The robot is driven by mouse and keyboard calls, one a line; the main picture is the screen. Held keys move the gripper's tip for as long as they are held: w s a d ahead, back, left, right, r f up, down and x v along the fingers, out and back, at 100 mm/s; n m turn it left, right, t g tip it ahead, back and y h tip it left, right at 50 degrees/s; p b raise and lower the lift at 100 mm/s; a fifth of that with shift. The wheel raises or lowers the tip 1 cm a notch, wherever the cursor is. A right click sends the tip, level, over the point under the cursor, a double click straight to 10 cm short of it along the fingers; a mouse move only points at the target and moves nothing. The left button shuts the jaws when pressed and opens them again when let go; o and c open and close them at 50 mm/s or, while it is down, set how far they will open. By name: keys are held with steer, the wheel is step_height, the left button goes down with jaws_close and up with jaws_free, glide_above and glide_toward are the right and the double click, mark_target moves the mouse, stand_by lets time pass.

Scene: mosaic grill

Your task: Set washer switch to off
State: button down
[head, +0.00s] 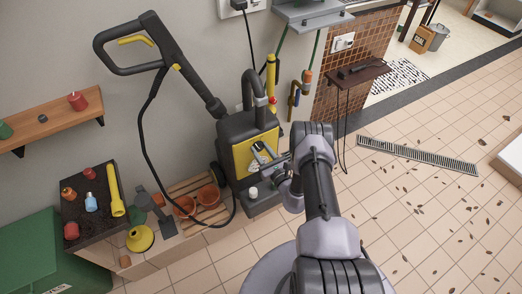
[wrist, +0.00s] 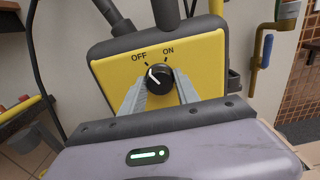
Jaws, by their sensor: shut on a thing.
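The washer (head: 238,128) is a black upright machine with a yellow front panel (wrist: 110,72), which fills the middle of the wrist view. A round black switch knob (wrist: 158,76) sits on the panel below the printed words OFF on the left and ON on the right. The white mark on the knob points up and left, toward OFF. My gripper (wrist: 161,90) has one pale finger on each side of the knob and is shut on it. In the head view my gripper (head: 266,160) reaches the panel from the right and covers part of the knob area.
Black hose and spray handle (head: 128,42) rise left of the washer. Terracotta pots (head: 209,195) on a slatted rack stand close at its left. Pipes with a blue valve handle (wrist: 267,50) are on the right.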

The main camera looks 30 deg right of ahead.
stand_by(0.5)
steer(key=c, duration=0.9)
jaws_free()
steer(key=s+p, duration=0.5)
steer(key=s, duration=1.2)
steer(key=shift+s+d+p, duration=0.25)
steer(key=shift+d+p, duration=0.05)
